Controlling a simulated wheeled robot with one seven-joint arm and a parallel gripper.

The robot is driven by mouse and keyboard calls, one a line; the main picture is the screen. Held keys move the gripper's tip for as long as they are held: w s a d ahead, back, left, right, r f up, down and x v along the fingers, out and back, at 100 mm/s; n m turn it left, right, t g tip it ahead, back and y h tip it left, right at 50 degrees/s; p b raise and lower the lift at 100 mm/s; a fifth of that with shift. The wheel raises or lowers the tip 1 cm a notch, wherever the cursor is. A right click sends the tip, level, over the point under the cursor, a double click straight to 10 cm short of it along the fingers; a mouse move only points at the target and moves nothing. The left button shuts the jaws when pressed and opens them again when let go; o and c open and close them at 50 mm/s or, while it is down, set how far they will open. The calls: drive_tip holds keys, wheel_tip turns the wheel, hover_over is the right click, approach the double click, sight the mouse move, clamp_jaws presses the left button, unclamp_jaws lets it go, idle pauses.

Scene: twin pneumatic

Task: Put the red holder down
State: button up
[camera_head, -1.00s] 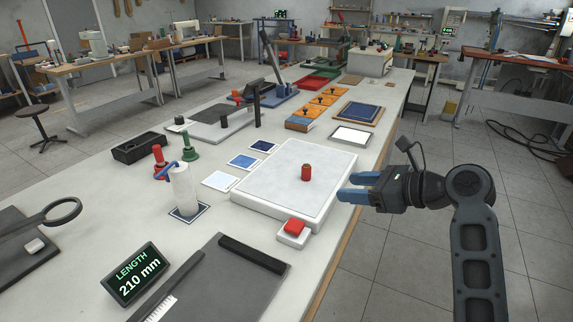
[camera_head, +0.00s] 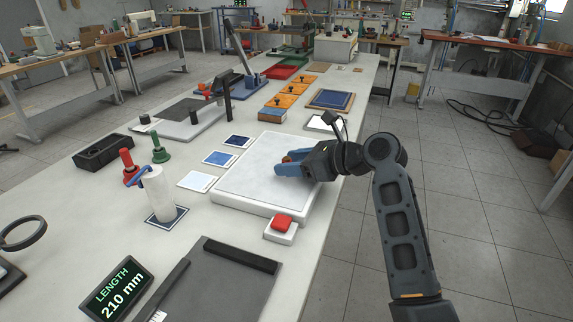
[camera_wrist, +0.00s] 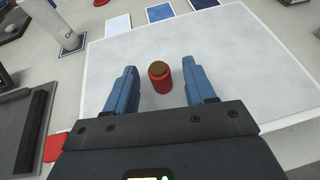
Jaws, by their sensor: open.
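The red holder (camera_wrist: 160,78), a small red cylinder with a brown top, stands upright on the white board (camera_wrist: 235,70). In the head view the holder (camera_head: 293,157) is mostly hidden by my gripper (camera_head: 281,162). In the wrist view my gripper (camera_wrist: 159,70) is open, with one blue finger on each side of the holder. A gap shows between the holder and each finger, so the fingers do not grip it. The holder appears to rest on the board (camera_head: 250,170).
A red button on a white base (camera_head: 281,225) sits at the board's near edge. A white cylinder (camera_head: 158,195), red handle (camera_head: 128,165) and green handle (camera_head: 160,150) stand to the left. Blue and white squares (camera_head: 220,158) lie beside the board. Orange blocks (camera_head: 295,95) are behind it.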

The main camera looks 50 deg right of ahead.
drive_tip(key=shift+w, duration=0.1)
clamp_jaws()
idle(0.4)
drive_tip(key=shift+r, duration=0.1)
drive_tip(key=shift+r, duration=0.6)
wheel_tip(320, 180, up, 3)
drive_tip(key=shift+f, duration=0.1)
drive_tip(key=s+d+r, duration=0.6)
drive_tip(key=s+d, duration=0.2)
drive_tip(key=shift+s+r+p, duration=0.35)
drive_tip(key=shift+p, duration=0.05)
